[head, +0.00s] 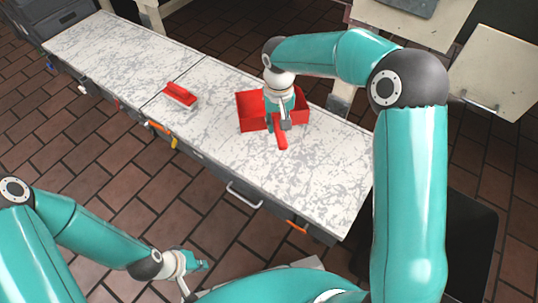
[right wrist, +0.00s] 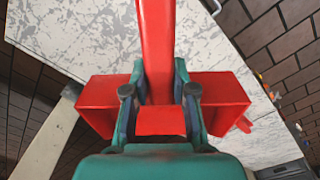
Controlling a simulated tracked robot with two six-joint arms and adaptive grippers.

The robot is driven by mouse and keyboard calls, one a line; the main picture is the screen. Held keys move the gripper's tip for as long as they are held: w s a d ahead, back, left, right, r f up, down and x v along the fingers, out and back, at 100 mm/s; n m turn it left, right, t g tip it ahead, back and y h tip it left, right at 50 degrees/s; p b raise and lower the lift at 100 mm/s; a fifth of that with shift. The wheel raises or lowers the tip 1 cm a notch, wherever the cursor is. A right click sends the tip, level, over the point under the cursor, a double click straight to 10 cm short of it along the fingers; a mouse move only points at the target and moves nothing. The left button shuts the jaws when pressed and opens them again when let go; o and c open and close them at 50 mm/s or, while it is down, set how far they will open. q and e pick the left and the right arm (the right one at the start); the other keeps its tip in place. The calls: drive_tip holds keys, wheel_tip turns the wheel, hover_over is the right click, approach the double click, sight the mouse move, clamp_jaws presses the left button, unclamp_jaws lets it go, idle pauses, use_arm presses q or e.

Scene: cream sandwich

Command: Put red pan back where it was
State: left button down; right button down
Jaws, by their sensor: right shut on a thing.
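The red pan (head: 252,111) is at the counter's right half in the head view, its handle (head: 280,138) pointing toward the front edge. My right gripper (head: 279,124) is above it, shut on the handle. In the right wrist view the handle (right wrist: 157,45) runs up between the fingers of my right gripper (right wrist: 160,92), and the pan's wide body (right wrist: 222,95) shows on both sides. The gripper hides part of the pan. I cannot tell whether the pan touches the counter. My left gripper (head: 196,276) is low, off the counter's front, open and empty.
A red brush (head: 180,95) lies on the white marbled counter (head: 215,150), left of the pan. The counter is clear between them and to the right. Drawer handles (head: 245,195) stick out along its front. The brown tiled floor (head: 120,165) is open.

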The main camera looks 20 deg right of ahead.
wheel_tip(320, 180, down, 21)
drive_tip(key=b, duration=0.7)
drive_tip(key=shift+r, duration=0.2)
drive_tip(key=c, duration=0.9)
unclamp_jaws()
drive_tip(key=shift+c, duration=0.2)
drive_tip(key=shift+r, duration=0.1)
wheel_tip(320, 180, up, 12)
drive_tip(key=p, duration=0.4)
